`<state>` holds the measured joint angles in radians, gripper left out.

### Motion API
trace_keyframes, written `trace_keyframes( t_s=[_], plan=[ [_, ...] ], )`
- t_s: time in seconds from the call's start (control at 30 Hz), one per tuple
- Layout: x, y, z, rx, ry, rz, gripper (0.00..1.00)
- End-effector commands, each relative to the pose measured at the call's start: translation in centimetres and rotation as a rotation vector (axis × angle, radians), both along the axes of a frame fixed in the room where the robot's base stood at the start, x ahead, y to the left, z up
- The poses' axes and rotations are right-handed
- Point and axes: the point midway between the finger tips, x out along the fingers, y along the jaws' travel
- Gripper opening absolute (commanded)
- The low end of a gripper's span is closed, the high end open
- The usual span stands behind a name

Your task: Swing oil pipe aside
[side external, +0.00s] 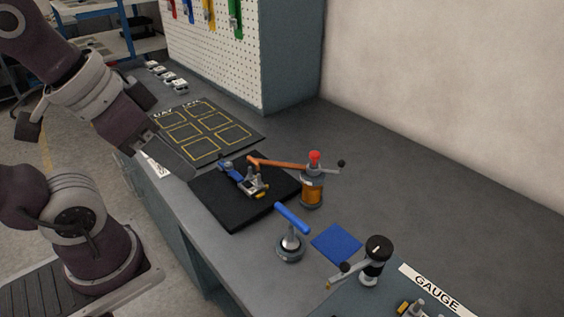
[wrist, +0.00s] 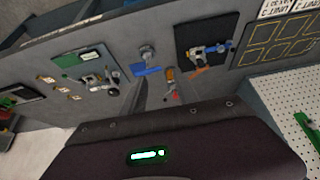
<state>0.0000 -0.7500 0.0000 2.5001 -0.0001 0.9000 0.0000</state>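The oil pipe (side external: 280,163) is a copper-orange tube. It runs left from the red-topped oiler (side external: 312,190), which has an amber reservoir, and its bent end is over the black mat (side external: 228,212), near a small blue and metal fixture (side external: 245,180). In the wrist view the pipe (wrist: 199,71) shows beside the oiler (wrist: 170,76). My gripper (side external: 188,168) is up and to the left of the pipe, in front of the mat's left corner, clear of the pipe. Its finger opening is not clear. I see nothing held.
A blue-handled post (side external: 291,240) stands in front of the oiler, with a blue pad (side external: 337,243) beside it. A dial gauge (side external: 375,260) is at the lower right. A yellow-outlined board (side external: 210,133) lies behind. The bench right of the oiler is clear.

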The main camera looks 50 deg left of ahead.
Motion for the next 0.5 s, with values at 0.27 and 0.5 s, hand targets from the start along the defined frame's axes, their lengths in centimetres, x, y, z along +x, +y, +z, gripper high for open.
trace_keyframes(
  t_s=[0.27, 0.5],
  plan=[
    [0.0, 0.0, 0.0, 0.000, 0.000, 0.000, 0.36],
    [4.2, -0.3, 2.4, -0.029, 0.058, 0.031, 0.39]
  ],
)
